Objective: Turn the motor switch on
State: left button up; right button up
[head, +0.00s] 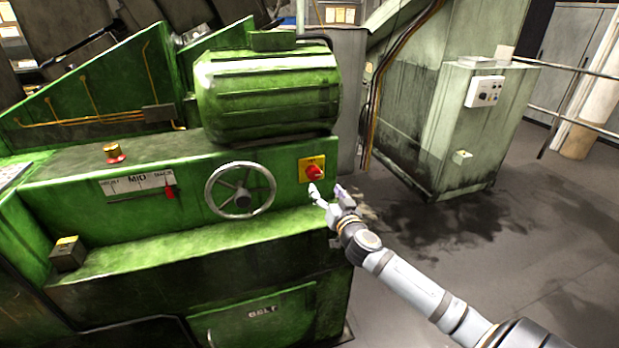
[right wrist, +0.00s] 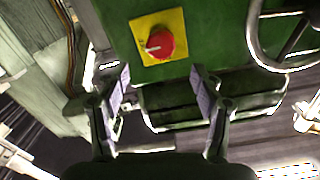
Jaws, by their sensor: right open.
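The motor switch is a red rotary knob (head: 315,173) on a yellow plate (head: 306,162), set on the green machine's front face to the right of the handwheel. In the right wrist view the red knob (right wrist: 159,42) shows a white pointer mark toward the left. My right gripper (head: 327,190) is open and empty, just below and to the right of the knob, apart from it as far as I can tell. In the right wrist view its two fingers (right wrist: 162,82) are spread, with the knob beyond and between them. My left gripper is not in view.
A spoked handwheel (head: 240,190) sits left of the switch and a green motor housing (head: 268,95) above. A lever (head: 169,189) on a MID scale is farther left. A grey-green cabinet (head: 475,130) stands at right. The floor between is clear, with dark stains.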

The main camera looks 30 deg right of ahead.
aim_at(315, 175)
jog(key=p+x, duration=0.2)
jog(key=x, duration=0.6)
jog(key=shift+w+r+p, duration=0.1)
jog(key=shift+w+p, duration=0.05)
jog(key=shift+p, duration=0.2)
jog(key=shift+w, duration=0.5)
jog(key=c, duration=1.1)
jog(key=shift+c, duration=0.2)
